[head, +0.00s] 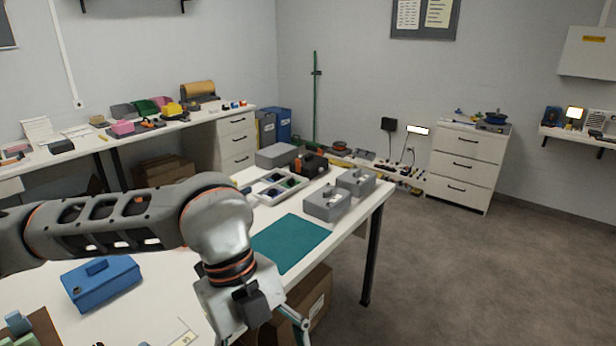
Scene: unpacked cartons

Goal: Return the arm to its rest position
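My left arm (105,222) comes in from the left and reaches across over the white table (165,315). Its wrist bends down near the table's front edge. My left gripper (280,325) is at the bottom of the head view, partly cut off by the frame edge. Its fingertips are out of sight, so I cannot tell whether it is open or holds anything. My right arm and gripper are not in view.
A blue toolbox (101,284) stands below my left forearm. A teal mat (290,243) lies beyond the wrist. Grey boxes (325,204) and a divided tray (276,188) stand at the table's far end. A carton (316,297) is below. The floor at right is clear.

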